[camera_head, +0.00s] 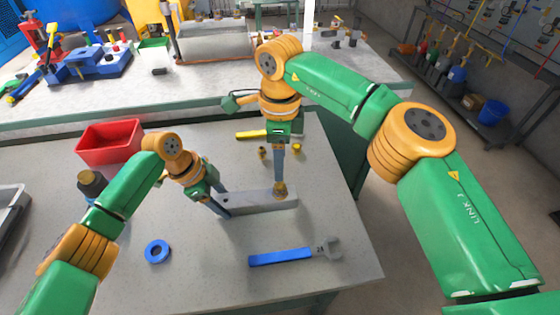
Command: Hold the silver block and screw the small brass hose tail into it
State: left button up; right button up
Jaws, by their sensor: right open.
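The silver block (262,201) lies on the grey table in front of me, its long side running left to right. My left gripper (222,210) is at the block's left end, its fingers closed about it. A small brass hose tail (280,190) stands upright on top of the block near its right end. My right gripper (279,182) points down right over the hose tail, its fingertips close around it and open. Whether the fingers touch the brass is too small to tell, and the hose tail's lower end is hidden.
Two small brass pieces (262,153) (297,148) and a yellow-handled tool (252,134) lie behind the block. A blue-handled wrench (295,256) and a blue ring (157,251) lie in front. A red bin (108,143) stands back left.

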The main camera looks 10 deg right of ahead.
pick_arm(q)
jog(key=o, duration=0.4)
jog(key=shift+o, duration=0.2)
jog(key=v, duration=0.7)
jog(key=shift+b, duration=0.35)
